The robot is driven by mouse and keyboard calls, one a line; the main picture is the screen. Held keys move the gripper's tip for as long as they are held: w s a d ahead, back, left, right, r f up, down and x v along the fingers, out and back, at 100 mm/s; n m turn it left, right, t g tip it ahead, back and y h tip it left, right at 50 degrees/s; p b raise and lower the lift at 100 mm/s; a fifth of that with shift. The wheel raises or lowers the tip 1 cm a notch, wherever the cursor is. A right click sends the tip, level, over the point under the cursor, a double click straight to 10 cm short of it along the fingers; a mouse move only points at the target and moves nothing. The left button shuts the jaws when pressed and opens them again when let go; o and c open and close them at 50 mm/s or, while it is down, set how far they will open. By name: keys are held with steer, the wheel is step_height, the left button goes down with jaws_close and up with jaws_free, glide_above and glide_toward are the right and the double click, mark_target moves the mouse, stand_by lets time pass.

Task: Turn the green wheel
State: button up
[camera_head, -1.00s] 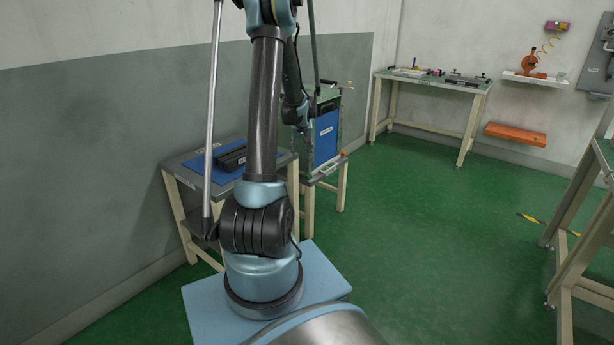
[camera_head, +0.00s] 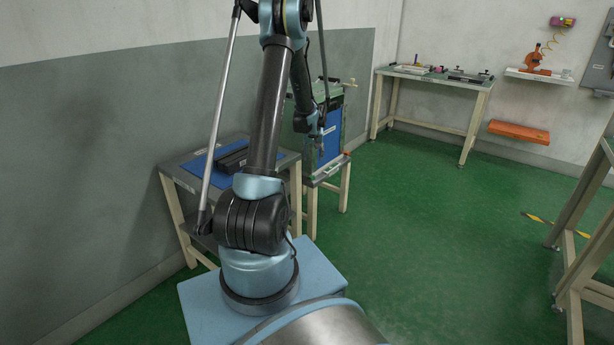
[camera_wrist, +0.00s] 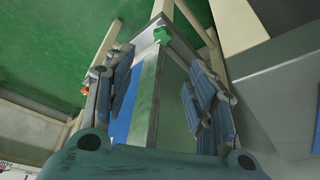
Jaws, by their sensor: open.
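A small green part (camera_wrist: 161,35), which may be the green wheel, shows in the wrist view at the top of a grey metal edge. It lies beyond and between my fingertips, apart from them. I cannot make out a clear wheel shape, and in the head view I cannot pick it out. My gripper (camera_wrist: 163,82) is open, with one finger on each side of a green-grey plate and a blue panel. Nothing is held. In the head view the blue panel (camera_head: 331,145) stands upright in a frame on a small table, partly hidden by my arm.
A grey table (camera_head: 180,165) with a blue mat and black block stands left of the panel. A workbench (camera_head: 430,80) stands at the back, an orange shelf (camera_head: 518,132) on the back wall. Another table (camera_head: 585,205) is at right. The green floor between is clear.

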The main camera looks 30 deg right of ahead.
mark_target(312, 177)
steer(key=x, duration=1.7)
steer(key=shift+w+a+f, duration=0.1)
steer(key=shift+w+f, duration=0.05)
steer(key=shift+w, duration=0.25)
steer(key=shift+c, duration=0.2)
steer(key=c, duration=1)
